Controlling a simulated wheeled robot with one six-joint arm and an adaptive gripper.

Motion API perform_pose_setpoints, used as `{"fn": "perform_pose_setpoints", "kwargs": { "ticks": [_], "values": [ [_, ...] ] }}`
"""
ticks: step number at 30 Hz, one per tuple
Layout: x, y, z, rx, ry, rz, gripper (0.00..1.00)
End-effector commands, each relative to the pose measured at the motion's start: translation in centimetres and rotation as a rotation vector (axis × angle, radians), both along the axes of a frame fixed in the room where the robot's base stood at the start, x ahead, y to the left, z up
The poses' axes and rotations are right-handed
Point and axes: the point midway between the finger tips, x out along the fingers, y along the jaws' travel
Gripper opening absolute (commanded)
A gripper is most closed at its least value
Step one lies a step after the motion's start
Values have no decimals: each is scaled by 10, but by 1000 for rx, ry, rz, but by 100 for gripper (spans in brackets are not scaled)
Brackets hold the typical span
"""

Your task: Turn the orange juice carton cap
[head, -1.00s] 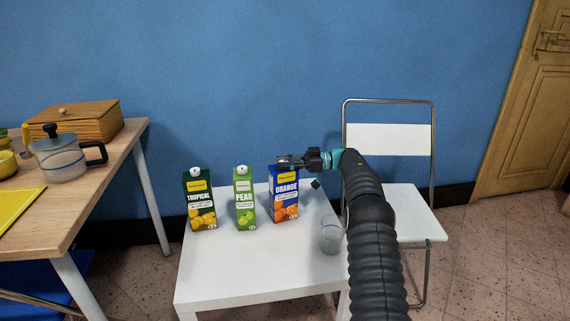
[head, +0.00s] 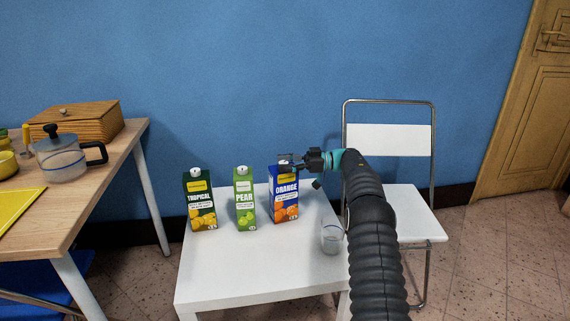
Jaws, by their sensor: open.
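The orange juice carton (head: 284,202) is blue with orange fruit and stands upright on the white table (head: 255,275), the rightmost of three cartons. My gripper (head: 286,162) is open at the top of this carton, reaching in from the right. Its fingers are around or just over the place of the cap. The cap is mostly hidden by the fingers, so I cannot tell whether they touch it.
A clear glass (head: 332,238) stands near the table's right edge. A white folding chair (head: 390,140) is behind my arm. The table's front is clear.

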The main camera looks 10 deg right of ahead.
Motion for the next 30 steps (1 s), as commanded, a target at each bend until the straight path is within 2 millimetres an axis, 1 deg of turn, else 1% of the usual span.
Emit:
{"fn": "perform_pose_setpoints", "kwargs": {
  "ticks": [4, 10, 15, 21, 30],
  "values": [
    [-1, -18, -1, 0, 0, -2, 57],
    [-4, -52, -1, 0, -2, -3, 57],
    [-5, -64, -1, 1, -1, -1, 57],
    [-6, -72, 0, 0, -1, -1, 57],
    [-6, -72, 0, 0, -1, -1, 57]
  ]
}}
